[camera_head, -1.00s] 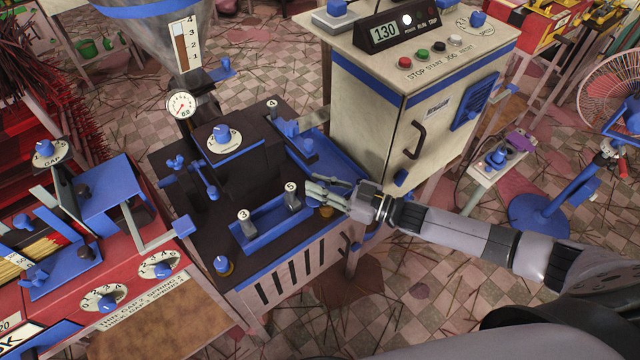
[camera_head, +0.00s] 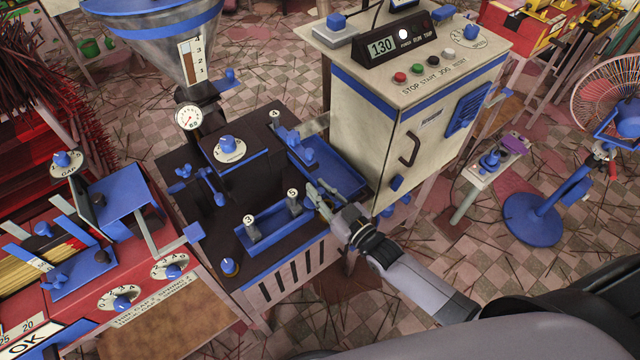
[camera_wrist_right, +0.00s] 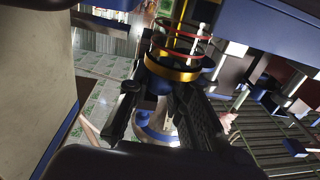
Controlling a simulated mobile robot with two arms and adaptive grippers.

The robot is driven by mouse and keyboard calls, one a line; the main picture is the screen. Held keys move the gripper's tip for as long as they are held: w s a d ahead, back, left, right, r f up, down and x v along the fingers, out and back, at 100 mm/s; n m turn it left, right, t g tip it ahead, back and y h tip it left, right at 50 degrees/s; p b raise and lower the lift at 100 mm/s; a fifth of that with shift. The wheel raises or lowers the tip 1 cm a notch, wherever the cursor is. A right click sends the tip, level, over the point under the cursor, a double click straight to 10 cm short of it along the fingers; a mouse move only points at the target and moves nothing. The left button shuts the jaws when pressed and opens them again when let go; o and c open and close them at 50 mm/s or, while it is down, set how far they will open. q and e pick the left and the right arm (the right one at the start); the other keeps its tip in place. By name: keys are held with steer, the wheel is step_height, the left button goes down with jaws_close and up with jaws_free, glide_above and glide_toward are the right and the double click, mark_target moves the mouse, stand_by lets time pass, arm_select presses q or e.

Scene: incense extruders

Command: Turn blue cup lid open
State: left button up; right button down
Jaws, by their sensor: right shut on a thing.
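In the wrist view, a clear cup with red rings and a brass collar (camera_wrist_right: 172,68) stands straight ahead of my right gripper (camera_wrist_right: 165,88). Its two dark fingers lie on either side of the cup's end at the collar. They appear closed on the blue cup lid (camera_wrist_right: 155,69), which is mostly hidden between the fingertips. In the head view my right gripper (camera_head: 318,192) is at the right edge of the dark machine (camera_head: 290,222), beside the post labelled 5. The cup is hidden there by the gripper. My left gripper is not in view.
A blue tray (camera_head: 340,176) lies just behind the gripper. A cream control cabinet (camera_head: 408,130) with a handle stands close to its right. Small posts labelled 3 (camera_head: 251,232) and 5 (camera_head: 293,205) stand to its left.

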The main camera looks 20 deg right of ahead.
steer(key=shift+m+t+h+p, duration=0.65)
steer(key=shift+m+h, duration=0.95)
steer(key=shift+h, duration=1.2)
steer(key=c, duration=1.5)
jaws_free()
steer(key=shift+o, duration=0.2)
steer(key=s, duration=1.2)
steer(key=shift+d, duration=0.45)
